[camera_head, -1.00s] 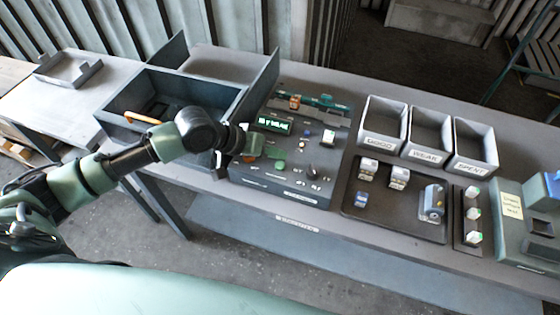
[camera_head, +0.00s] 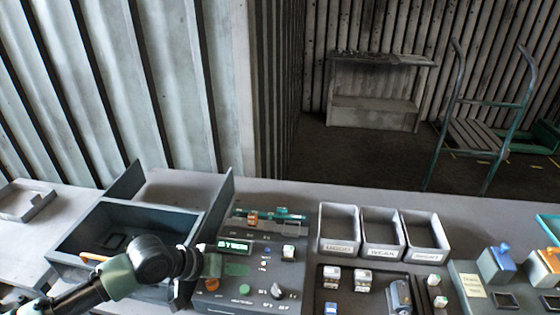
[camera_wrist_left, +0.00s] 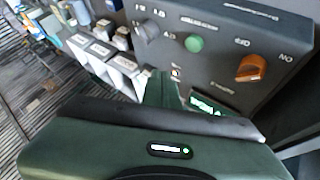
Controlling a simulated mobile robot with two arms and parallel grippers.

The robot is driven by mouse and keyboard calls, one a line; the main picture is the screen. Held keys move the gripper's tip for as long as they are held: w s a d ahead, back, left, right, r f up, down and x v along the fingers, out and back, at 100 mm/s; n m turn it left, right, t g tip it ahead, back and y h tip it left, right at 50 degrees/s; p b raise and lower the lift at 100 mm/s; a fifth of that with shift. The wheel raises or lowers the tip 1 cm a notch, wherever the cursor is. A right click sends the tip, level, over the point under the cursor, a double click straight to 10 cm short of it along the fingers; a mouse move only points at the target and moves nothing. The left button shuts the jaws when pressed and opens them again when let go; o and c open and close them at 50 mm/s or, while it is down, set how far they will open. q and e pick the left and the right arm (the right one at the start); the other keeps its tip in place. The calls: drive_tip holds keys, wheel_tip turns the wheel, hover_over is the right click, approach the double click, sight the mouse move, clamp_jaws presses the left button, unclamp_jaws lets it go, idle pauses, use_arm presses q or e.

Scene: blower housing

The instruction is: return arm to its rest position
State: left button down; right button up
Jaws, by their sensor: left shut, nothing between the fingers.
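My left arm comes in from the lower left in the head view and passes in front of the dark open bin (camera_head: 75,225). My left gripper (camera_head: 226,268) is shut and empty, over the left part of the control panel (camera_head: 262,296), just below its lit green display (camera_head: 235,246). In the left wrist view the gripper body fills the bottom, and its narrow green fingers (camera_wrist_left: 162,91) point toward the panel (camera_wrist_left: 215,55). I cannot tell whether the fingertips touch the panel. My right gripper is not in view.
An orange switch (camera_wrist_left: 250,68) and a green button (camera_wrist_left: 194,43) are near the fingers. Three labelled trays (camera_head: 382,255) stand right of the panel. Upright plates (camera_head: 215,207) rise by the bin. A cart (camera_head: 475,135) stands beyond the bench.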

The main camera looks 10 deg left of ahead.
use_arm(q)
drive_tip(key=s+d+f+m+y, duration=0.1)
drive_tip(key=s+d+f+m, duration=0.35)
drive_tip(key=s, duration=0.65)
drive_tip(key=s+a+f+n+g+y, duration=0.1)
drive_tip(key=s+a+n+y, duration=0.15)
drive_tip(key=s+a, duration=0.35)
drive_tip(key=s+a+f+n+g+y, duration=0.1)
drive_tip(key=s+a+f+y, duration=0.15)
drive_tip(key=s, duration=0.45)
wheel_tip(320, 180, down, 31)
drive_tip(key=s+g+b, duration=0.1)
drive_tip(key=g+b, duration=0.1)
drive_tip(key=b, duration=0.4)
drive_tip(key=s+a+f+b, duration=0.2)
drive_tip(key=s+f, duration=0.6)
drive_tip(key=f, duration=0.3)
drive_tip(key=s+a+f+g+y+b, duration=0.1)
drive_tip(key=s+f+b, duration=0.2)
drive_tip(key=s+f, duration=0.6)
drive_tip(key=shift+s+a+f, duration=0.25)
drive_tip(key=shift+a+f, duration=0.15)
drive_tip(key=shift+f, duration=0.55)
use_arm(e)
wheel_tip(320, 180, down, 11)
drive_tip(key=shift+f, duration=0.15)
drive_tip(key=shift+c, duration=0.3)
